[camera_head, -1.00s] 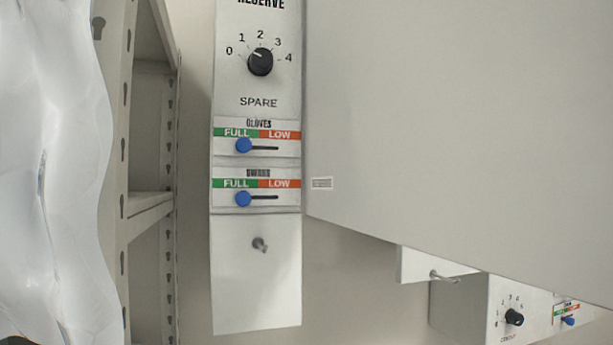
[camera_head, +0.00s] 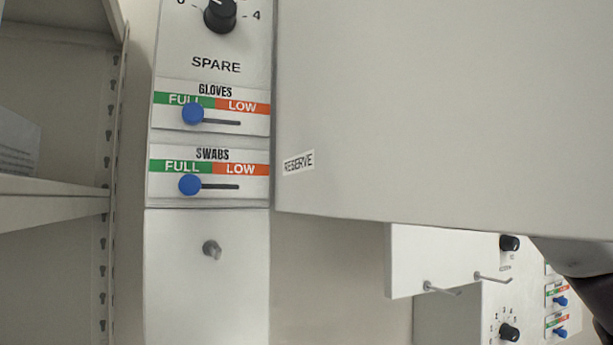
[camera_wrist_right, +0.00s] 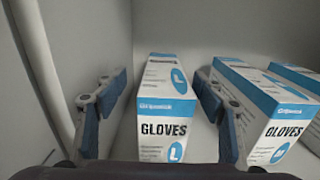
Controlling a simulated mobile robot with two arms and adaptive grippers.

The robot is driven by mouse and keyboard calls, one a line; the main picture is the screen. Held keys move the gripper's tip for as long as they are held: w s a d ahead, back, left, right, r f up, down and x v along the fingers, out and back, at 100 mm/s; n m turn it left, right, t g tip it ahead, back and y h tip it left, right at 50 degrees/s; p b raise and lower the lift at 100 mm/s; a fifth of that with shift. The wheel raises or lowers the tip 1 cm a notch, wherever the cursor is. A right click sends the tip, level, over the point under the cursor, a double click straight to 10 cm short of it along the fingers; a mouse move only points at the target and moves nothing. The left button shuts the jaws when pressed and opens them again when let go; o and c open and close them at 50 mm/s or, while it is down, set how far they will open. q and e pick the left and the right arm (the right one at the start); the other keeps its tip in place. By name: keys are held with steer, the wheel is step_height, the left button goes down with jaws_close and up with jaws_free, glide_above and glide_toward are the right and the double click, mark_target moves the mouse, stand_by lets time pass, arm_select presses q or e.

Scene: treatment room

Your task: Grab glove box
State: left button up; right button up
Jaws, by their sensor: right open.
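In the right wrist view a white and blue glove box (camera_wrist_right: 166,125) marked GLOVES and L stands upright straight ahead. My right gripper (camera_wrist_right: 160,84) is open, with one blue-padded finger on each side of this box. I cannot tell whether either finger touches it. A second glove box (camera_wrist_right: 262,112) stands to the right of the right finger, and part of a third glove box (camera_wrist_right: 298,78) shows beyond it. The dark body of my gripper hides the bottom foreground. My left gripper is not in view.
A pale wall surrounds the boxes, with a white post (camera_wrist_right: 42,70) at left. In the head view, a large cabinet labelled RESERVE (camera_head: 440,110) fills the upper right.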

steer(key=shift+w+a+f, duration=0.1)
steer(key=shift+w+a, duration=0.1)
steer(key=shift+w, duration=0.4)
steer(key=shift+w+p, duration=0.25)
steer(key=shift+p, duration=0.25)
steer(key=shift+w+a+r+p, duration=0.15)
steer(key=shift+w+r+p, duration=0.1)
steer(key=shift+w+p, duration=0.25)
steer(key=p+x, duration=0.2)
steer(key=x, duration=0.1)
steer(key=shift+w+f+p, duration=0.2)
steer(key=shift+w+p, duration=0.1)
steer(key=shift+w+a+f, duration=0.1)
steer(key=shift+w, duration=0.4)
steer(key=shift+s, duration=0.2)
steer(key=shift+c, duration=0.8)
steer(key=shift+w, duration=0.1)
steer(key=c, duration=0.7)
jaws_close()
